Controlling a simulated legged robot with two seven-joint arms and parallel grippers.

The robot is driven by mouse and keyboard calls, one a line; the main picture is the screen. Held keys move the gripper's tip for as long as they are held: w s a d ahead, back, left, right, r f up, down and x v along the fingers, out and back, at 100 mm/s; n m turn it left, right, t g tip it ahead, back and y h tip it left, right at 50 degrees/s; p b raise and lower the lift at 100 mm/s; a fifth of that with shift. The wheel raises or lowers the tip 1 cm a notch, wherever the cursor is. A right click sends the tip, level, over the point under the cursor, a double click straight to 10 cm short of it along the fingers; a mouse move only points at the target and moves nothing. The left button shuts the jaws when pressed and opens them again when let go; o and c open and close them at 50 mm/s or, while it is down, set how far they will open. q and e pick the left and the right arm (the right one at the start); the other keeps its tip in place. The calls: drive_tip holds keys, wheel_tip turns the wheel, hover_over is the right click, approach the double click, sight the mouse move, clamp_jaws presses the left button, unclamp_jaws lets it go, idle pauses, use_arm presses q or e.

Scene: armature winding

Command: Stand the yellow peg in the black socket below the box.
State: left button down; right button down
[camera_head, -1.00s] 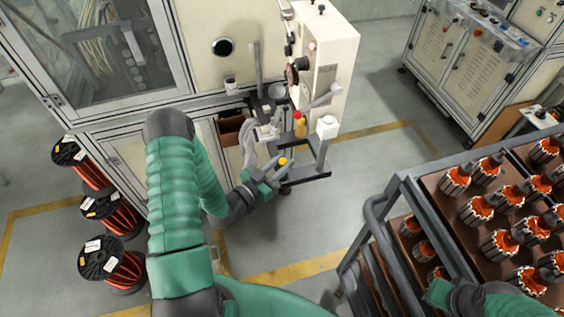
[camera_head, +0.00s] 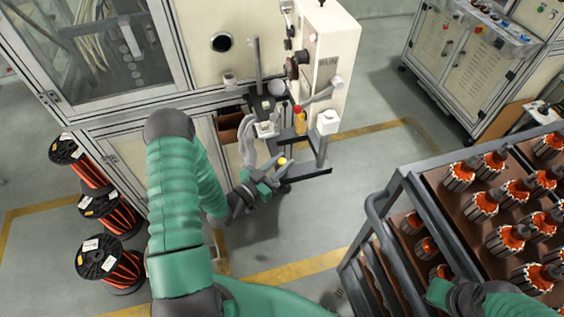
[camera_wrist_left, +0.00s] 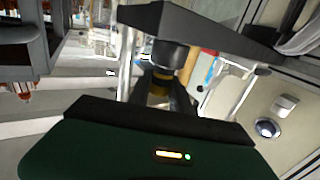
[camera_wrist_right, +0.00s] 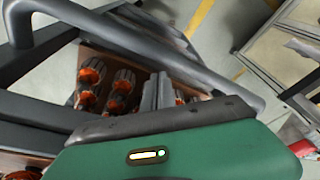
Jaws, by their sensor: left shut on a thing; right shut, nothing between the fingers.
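My left gripper (camera_head: 274,174) is shut on the yellow peg (camera_head: 283,161), beside the dark shelf (camera_head: 312,173) below the pale box (camera_head: 332,65). Only the peg's yellow top shows clearly in the head view. In the left wrist view the peg (camera_wrist_left: 158,88) shows between the fingers. A black round part (camera_wrist_left: 168,54), which looks like the socket, is just past the fingertips by a dark plate. I cannot tell whether the peg is in it. My right gripper (camera_wrist_right: 165,92) is shut and empty over the armature rack.
The rack (camera_head: 376,218) with several copper armatures (camera_head: 482,205) stands at the right. A red-and-yellow bottle (camera_head: 299,118) and a white-topped post (camera_head: 327,122) stand near the shelf. Several wire spools (camera_head: 108,262) stand at left. The floor (camera_head: 300,225) between shelf and rack is clear.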

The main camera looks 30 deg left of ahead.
use_arm(q)
drive_tip(key=c, duration=1.1)
unclamp_jaws()
drive_tip(key=shift+s, duration=0.1)
